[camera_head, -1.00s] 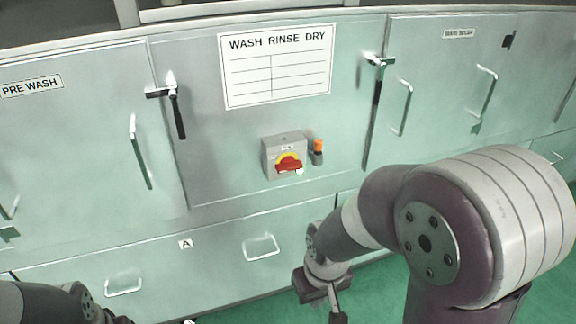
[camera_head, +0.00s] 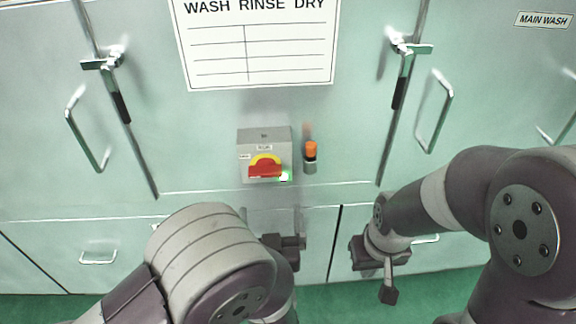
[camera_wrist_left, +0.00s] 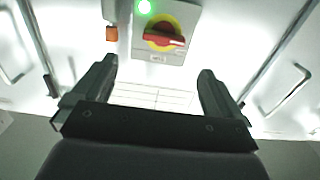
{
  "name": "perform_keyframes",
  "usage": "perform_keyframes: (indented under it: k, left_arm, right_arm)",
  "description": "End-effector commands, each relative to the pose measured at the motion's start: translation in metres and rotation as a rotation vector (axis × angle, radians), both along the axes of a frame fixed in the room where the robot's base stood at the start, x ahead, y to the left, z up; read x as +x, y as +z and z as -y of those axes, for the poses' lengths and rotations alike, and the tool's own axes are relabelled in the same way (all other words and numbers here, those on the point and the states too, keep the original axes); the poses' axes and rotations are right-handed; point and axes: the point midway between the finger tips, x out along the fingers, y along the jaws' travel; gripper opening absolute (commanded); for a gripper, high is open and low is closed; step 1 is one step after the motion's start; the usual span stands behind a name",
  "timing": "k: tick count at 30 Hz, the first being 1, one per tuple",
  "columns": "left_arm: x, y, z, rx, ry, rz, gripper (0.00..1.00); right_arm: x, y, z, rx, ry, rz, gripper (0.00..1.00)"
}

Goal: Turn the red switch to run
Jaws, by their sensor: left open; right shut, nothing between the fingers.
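The red switch (camera_head: 265,171) is a knob on a yellow disc on the front of a grey box (camera_head: 250,138). Its handle lies roughly level; small labels sit above and to the left, too small to read surely. In the left wrist view the red switch (camera_wrist_left: 163,40) also lies level, with a pale mark near its right end. My left gripper (camera_wrist_left: 155,78) is open and empty, apart from the switch; in the head view it is below the box, partly hidden by my arm. My right gripper (camera_head: 388,293) is shut and empty, low on the right.
A green lamp (camera_head: 285,177) glows at the box's lower right corner. An orange-topped fitting (camera_head: 311,158) sits close to the box's right side. Door latches (camera_head: 118,90) and handles (camera_head: 436,112) stick out on both sides. The panel around the box is flat.

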Motion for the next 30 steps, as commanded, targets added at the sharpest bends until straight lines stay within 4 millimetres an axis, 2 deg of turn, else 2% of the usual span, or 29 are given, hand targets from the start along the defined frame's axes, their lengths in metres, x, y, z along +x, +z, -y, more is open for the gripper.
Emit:
perform_keyframes:
  k: [9, 12, 18, 27, 29, 30]
  left_arm:
    - [0.079, 0.002, -0.002, -0.001, 0.006, -0.001, 1.0]
    - [0.097, 0.001, -0.002, 0.0, 0.004, -0.002, 1.0]
    - [0.116, 0.001, -0.001, -0.001, 0.001, -0.002, 1.0]
    - [0.119, 0.0, -0.001, 0.0, 0.0, -0.003, 1.0]
    - [0.118, 0.0, -0.001, -0.001, 0.0, -0.003, 0.8]
    - [0.118, 0.0, -0.001, -0.001, 0.0, -0.003, 0.67]
  right_arm:
    - [0.0, 0.01, 0.0, 0.0, 0.0, 0.0, 0.0]
    - [0.0, 0.011, 0.0, 0.0, 0.0, 0.0, 0.0]
    - [0.0, 0.013, 0.0, 0.0, 0.0, 0.0, 0.0]
    - [0.0, 0.013, 0.0, 0.0, 0.0, 0.0, 0.0]
    - [0.0, 0.013, 0.0, 0.0, 0.0, 0.0, 0.0]
    - [0.0, 0.013, 0.0, 0.0, 0.0, 0.0, 0.0]
